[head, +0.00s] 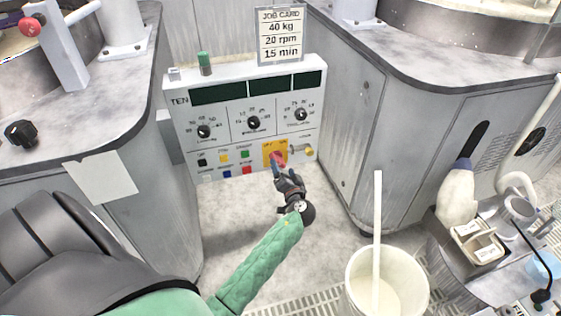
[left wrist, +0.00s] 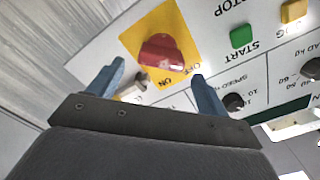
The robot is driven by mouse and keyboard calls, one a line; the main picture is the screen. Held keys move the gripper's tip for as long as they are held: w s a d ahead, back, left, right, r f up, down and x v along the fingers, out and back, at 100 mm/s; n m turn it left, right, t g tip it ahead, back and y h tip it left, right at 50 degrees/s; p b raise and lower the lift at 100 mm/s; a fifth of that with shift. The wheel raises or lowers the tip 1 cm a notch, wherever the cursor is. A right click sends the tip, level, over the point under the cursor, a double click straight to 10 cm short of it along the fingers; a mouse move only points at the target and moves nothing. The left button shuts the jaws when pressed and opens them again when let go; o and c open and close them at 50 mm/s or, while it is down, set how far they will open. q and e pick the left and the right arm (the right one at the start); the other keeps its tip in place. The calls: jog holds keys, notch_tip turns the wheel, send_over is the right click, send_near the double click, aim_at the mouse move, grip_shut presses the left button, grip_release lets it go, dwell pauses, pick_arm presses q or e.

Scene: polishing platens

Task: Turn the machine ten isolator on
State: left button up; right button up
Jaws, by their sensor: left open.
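The machine ten isolator is a red rotary knob (head: 278,159) on a yellow plate at the lower right of the panel marked TEN (head: 179,101). In the left wrist view the red knob (left wrist: 160,50) stands on its yellow plate (left wrist: 181,22), which is lettered ON and OFF; I cannot tell which mark the knob points to. My left gripper (head: 280,171) is just in front of the isolator. In the left wrist view its blue fingers (left wrist: 157,70) are spread apart, one towards each side of the knob, with nothing seen between them. My right gripper is not in view.
The panel also has dials (head: 254,122), several coloured buttons (head: 223,158) and a pale lever (head: 301,150) close right of the isolator. A job card (head: 280,34) stands above. Grey cabinets flank the recess. A white bucket (head: 353,290) with a pole stands on the floor, right.

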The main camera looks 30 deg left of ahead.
aim_at(281, 164)
pick_arm(q)
jog(key=shift+p+x, duration=0.3)
jog(key=shift+x, duration=1.95)
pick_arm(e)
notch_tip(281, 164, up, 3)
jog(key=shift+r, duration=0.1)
pick_arm(q)
jog(key=c, duration=1)
